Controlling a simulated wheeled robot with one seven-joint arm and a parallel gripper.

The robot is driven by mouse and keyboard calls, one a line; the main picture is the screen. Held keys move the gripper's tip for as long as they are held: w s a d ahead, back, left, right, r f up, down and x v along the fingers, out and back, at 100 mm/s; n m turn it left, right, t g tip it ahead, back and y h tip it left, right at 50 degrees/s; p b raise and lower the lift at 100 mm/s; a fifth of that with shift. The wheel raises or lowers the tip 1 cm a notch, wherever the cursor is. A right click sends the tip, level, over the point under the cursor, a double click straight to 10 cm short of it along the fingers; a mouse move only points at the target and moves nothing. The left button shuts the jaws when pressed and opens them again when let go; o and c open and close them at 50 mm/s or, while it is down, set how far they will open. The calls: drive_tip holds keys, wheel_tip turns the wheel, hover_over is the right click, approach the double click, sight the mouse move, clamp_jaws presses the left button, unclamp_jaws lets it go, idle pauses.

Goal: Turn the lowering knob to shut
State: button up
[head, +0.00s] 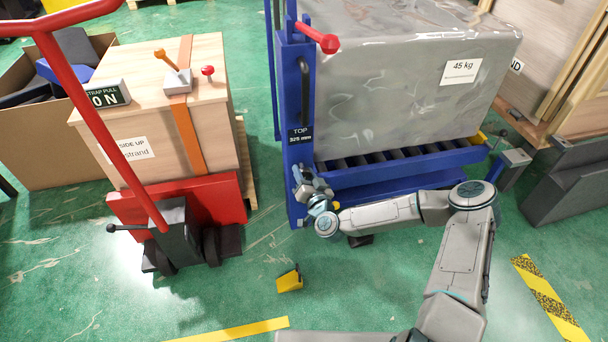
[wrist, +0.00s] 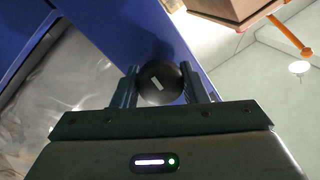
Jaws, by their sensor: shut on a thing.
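The lowering knob (wrist: 152,90) is a round black knob with a short white mark, seen close in the wrist view in front of a blue panel. My gripper (wrist: 161,76) has one finger on each side of it and is shut on it. The white mark lies tilted in this view. In the head view my gripper (head: 303,180) is at the lower front of the blue lift's post, and the knob itself is hidden there. The blue lift (head: 297,130) carries a grey wrapped load (head: 400,90) marked 45 kg on its rollers.
A red pallet truck (head: 185,205) with a wooden crate (head: 205,75) stands to the left. A yellow wedge (head: 289,280) lies on the green floor in front. A dark grey block (head: 570,180) stands at the right. The floor between truck and lift is mostly clear.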

drive_tip(key=m+b, duration=0.1)
drive_tip(key=m, duration=0.3)
drive_tip(key=shift+f+t+b, duration=0.1)
drive_tip(key=shift+t+b, duration=0.2)
drive_tip(key=m+b, duration=0.1)
drive_tip(key=m, duration=0.4)
drive_tip(key=shift+t+b, duration=0.3)
drive_tip(key=m+b, duration=0.1)
drive_tip(key=m, duration=0.4)
drive_tip(key=shift+h, duration=0.4)
drive_tip(key=shift+m+t+h+b, duration=0.35)
drive_tip(key=shift+m+b, duration=0.2)
drive_tip(key=shift+m, duration=1.55)
drive_tip(key=o, duration=0.9)
drive_tip(key=shift+o, duration=0.2)
drive_tip(key=shift+s, duration=0.15)
drive_tip(key=p+v, duration=0.3)
drive_tip(key=v, duration=1)
drive_tip(key=shift+s, duration=0.35)
